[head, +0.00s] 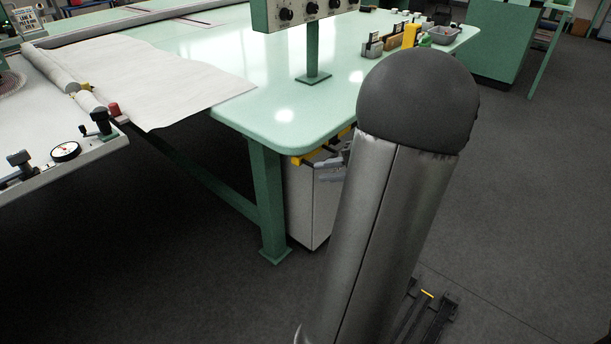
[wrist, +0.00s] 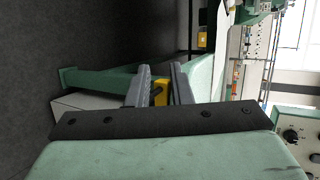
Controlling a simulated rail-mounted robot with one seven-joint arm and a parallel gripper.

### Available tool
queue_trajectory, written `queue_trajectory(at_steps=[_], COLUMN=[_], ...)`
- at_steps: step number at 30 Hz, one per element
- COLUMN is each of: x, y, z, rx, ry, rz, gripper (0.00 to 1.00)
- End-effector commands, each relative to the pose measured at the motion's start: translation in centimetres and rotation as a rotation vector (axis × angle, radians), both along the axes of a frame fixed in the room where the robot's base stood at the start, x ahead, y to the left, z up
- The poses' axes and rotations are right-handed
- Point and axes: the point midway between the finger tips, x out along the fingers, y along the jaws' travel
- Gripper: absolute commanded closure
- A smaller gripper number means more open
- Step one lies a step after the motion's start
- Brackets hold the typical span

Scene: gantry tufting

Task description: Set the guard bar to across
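A yellow and black bar (head: 297,160), which looks like the guard bar, runs under the near edge of the green table in the head view. My gripper (head: 326,170) is at this bar, just below the table edge, partly hidden behind my arm. In the wrist view my gripper (wrist: 160,68) has its two grey fingers apart. A yellow part with a dark stripe (wrist: 161,93) shows between them, close to the finger bases. I cannot tell whether the fingers touch it or grip it. The right part of the bar is hidden by my arm in the head view.
The green table (head: 235,110) and its leg (head: 268,200) stand close to my gripper. A pale cabinet (head: 305,205) is under the table. A white sheet (head: 160,80) hangs over the left side. Dark floor is open in front.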

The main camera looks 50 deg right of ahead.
Motion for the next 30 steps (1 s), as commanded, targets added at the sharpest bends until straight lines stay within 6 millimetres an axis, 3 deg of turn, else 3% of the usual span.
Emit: queue_trajectory(at_steps=[1,4,7,11,17,30], x=[-2.1,-5.2,-7.2,-7.7,-4.9,4.5], y=[-3.3,-7.6,-10.0,-10.9,-10.6,-10.3], z=[-2.1,-2.8,-3.0,-3.0,-3.6,-5.6], rx=[0.001,-0.017,-0.035,-0.044,-0.043,-0.043], ry=[-0.057,-0.15,-0.201,-0.224,-0.224,-0.222], rz=[-0.094,-0.22,-0.294,-0.323,-0.32,-0.318], gripper=[0.81,0.81,0.81,0.81,0.81,0.81])
